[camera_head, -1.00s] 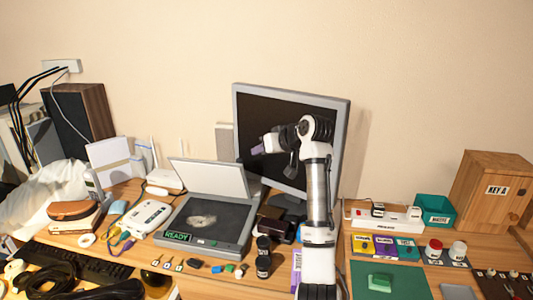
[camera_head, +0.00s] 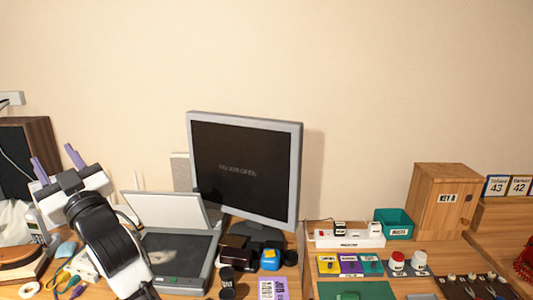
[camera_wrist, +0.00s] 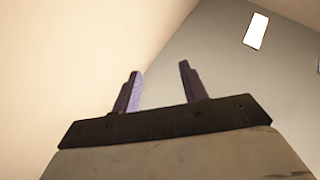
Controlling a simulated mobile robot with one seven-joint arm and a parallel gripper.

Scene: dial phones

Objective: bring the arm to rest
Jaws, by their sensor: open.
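My gripper (camera_head: 55,160) is raised at the left of the head view, in front of the dark speaker and the wall. Its two purple fingers stand apart and point up, with nothing between them. In the wrist view my gripper (camera_wrist: 158,88) is also open and empty, against bare wall and ceiling. My arm bends up from the lower left and hides part of the desk and the flat scanner-like device (camera_head: 178,262).
A monitor (camera_head: 245,170) stands mid-desk. To its right are a white power strip (camera_head: 348,236), a teal bin (camera_head: 394,223) and a wooden key cabinet (camera_head: 440,200). A speaker (camera_head: 38,135) is at the far left. The air above the desk is clear.

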